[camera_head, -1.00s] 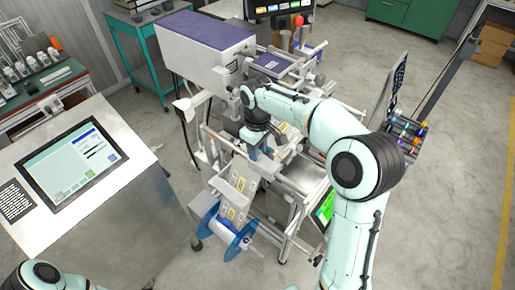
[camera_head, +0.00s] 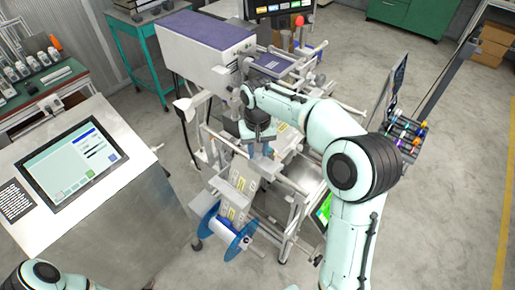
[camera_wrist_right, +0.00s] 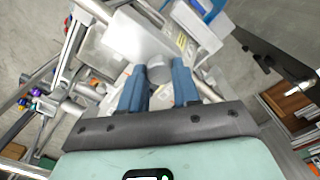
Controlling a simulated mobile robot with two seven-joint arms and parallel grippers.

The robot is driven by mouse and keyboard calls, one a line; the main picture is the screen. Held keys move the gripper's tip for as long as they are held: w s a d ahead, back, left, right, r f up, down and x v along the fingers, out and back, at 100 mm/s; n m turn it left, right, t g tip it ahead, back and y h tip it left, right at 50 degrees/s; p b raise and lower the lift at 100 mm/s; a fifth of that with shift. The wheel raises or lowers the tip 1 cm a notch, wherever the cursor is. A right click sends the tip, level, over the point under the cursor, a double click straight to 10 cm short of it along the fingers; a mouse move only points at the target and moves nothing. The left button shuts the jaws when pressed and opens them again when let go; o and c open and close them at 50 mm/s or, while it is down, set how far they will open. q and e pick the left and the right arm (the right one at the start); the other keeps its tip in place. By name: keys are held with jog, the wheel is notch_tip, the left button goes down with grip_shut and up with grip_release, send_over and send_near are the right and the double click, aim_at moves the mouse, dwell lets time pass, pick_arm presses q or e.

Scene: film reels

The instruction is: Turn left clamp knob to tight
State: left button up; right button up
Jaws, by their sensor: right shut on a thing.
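The clamp knob (camera_wrist_right: 158,70) is a grey round cylinder on the film machine, seen between my fingers in the right wrist view. My right gripper (camera_wrist_right: 161,82) has two blue fingers, one on each side of the knob, and is shut on it. In the head view the right gripper (camera_head: 262,150) reaches down over the middle of the machine, and its wrist hides the knob there. The knob's turn marking cannot be made out. Only part of my left arm shows at the bottom left of the head view; its gripper is out of frame.
A blue-flanged reel (camera_head: 229,235) hangs at the machine's front, below a label strip (camera_head: 239,192). A purple-topped box (camera_head: 205,35) stands behind. A console with a touchscreen (camera_head: 73,158) is at left. A rack of coloured rolls (camera_head: 405,135) is at right. Open floor lies further right.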

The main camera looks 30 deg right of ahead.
dwell(0.4)
jog(key=o, duration=1.1)
jog(key=shift+c, duration=0.2)
jog(key=shift+r, duration=0.1)
notch_tip(320, 180, up, 13)
jog(key=shift+r, duration=0.15)
